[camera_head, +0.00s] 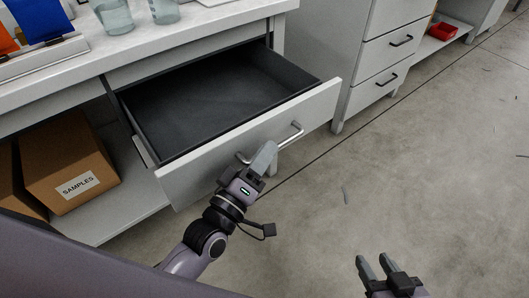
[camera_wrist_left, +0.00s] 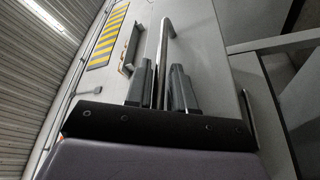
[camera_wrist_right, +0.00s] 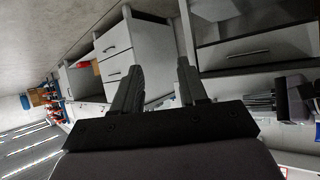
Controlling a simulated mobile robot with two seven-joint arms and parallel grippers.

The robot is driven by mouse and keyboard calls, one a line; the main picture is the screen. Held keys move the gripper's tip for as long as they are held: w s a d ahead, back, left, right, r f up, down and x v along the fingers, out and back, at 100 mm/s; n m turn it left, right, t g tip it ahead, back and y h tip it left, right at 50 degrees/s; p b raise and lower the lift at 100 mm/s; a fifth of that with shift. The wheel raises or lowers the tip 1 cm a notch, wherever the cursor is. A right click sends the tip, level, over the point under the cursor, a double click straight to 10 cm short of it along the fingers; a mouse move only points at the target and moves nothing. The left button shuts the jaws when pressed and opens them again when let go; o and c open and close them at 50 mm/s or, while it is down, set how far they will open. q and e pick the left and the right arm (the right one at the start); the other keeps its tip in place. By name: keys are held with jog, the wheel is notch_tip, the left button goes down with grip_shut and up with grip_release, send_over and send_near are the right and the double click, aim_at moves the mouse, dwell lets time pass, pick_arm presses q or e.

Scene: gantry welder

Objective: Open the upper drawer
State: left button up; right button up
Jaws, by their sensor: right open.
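The upper drawer (camera_head: 225,100) is a light grey front with a dark, empty tray, pulled well out from under the white worktop. Its bar handle (camera_head: 292,135) is on the front face. My left gripper (camera_head: 258,160) is at the handle, with its fingers close on either side of the bar. In the left wrist view the handle bar (camera_wrist_left: 165,45) runs between the fingers, which look shut on it. My right gripper (camera_head: 374,262) is open and empty over the floor to the right, away from the drawer.
Glass beakers (camera_head: 115,15) stand on the worktop (camera_head: 190,38). A cardboard box labelled SAMPLES (camera_head: 72,165) sits on the shelf below. Another drawer cabinet (camera_head: 375,75) stands to the right of the open drawer. The floor (camera_head: 430,165) in front is largely clear.

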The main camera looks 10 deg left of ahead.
pick_arm(q)
jog(key=v, duration=0.6)
jog(key=shift+s+f+p, duration=0.15)
jog(key=shift+s+p, duration=0.2)
jog(key=shift+p, duration=0.1)
pick_arm(e)
jog(key=shift+s+d+f, duration=0.15)
jog(key=shift+d, duration=0.15)
pick_arm(q)
jog(key=shift+a, duration=0.1)
jog(key=s+a+f+m+g+y+p, duration=0.1)
jog(key=s+a+f+m+g+y, duration=0.25)
jog(key=s+f+m+g, duration=0.6)
jog(key=a+r+p, duration=0.2)
jog(key=r+p, duration=0.5)
jog(key=p, duration=0.3)
jog(key=a+r+p, duration=0.2)
jog(key=r+p, duration=0.5)
jog(key=p, duration=0.4)
jog(key=shift+w+a+m+t+y+p, duration=0.2)
jog(key=shift+a+m+t+y+p, duration=0.15)
jog(key=shift+y, duration=0.1)
pick_arm(e)
jog(key=s+d+r+h, duration=0.1)
jog(key=d+r, duration=0.3)
jog(key=r, duration=1.1)
jog(key=shift+s+m+g, duration=0.4)
jog(key=shift+s, duration=0.3)
